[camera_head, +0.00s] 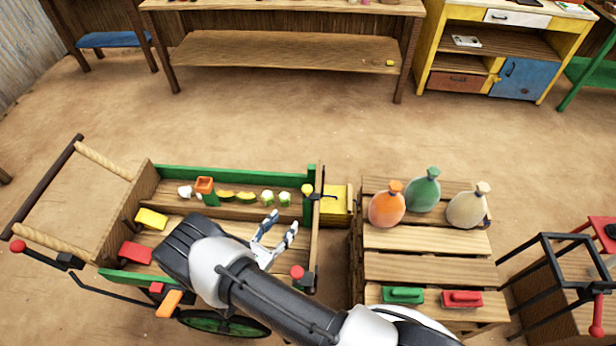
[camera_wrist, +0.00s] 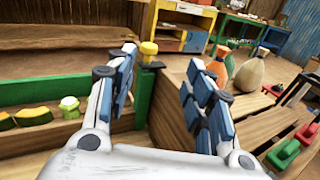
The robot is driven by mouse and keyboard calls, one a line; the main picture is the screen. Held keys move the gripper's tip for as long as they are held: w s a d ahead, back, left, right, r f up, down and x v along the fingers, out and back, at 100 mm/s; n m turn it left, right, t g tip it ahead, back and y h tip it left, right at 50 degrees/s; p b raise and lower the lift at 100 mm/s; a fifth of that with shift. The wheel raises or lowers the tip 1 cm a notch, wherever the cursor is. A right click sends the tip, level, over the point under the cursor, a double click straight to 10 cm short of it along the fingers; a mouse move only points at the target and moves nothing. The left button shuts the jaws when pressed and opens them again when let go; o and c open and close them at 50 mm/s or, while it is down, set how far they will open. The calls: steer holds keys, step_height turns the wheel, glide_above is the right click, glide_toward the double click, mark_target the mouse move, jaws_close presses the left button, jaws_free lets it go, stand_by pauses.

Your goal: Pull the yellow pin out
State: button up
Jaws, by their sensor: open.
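The yellow pin (camera_head: 308,188) has a yellow knob and stands at the top of the green corner post at the cart's back right. In the wrist view the yellow pin (camera_wrist: 149,48) shows beyond my fingers, just right of the left fingertip. My gripper (camera_head: 281,224) is open and empty over the cart, in front and to the left of the pin. My gripper (camera_wrist: 163,60) shows its blue-padded fingers spread apart in the wrist view, not touching the pin. The pin's lower part is hidden in or behind the post.
The wooden cart (camera_head: 240,172) holds small produce along its back. A red knob (camera_head: 297,272) sits at its front right corner. A slatted pallet table (camera_head: 430,272) with three sacks and red and green blocks stands close to the right. Open ground lies behind the cart.

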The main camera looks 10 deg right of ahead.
mark_target(305, 193)
steer(key=shift+n+t+y, duration=0.5)
steer(key=shift+n+t, duration=0.1)
steer(key=shift+n, duration=0.2)
steer(key=x, duration=0.5)
steer(key=f+b+x, duration=0.1)
steer(key=x, duration=0.5)
steer(key=f+b+x, duration=0.1)
steer(key=x, duration=0.5)
steer(key=shift+w+f, duration=0.15)
steer(key=shift+c, duration=0.4)
jaws_close()
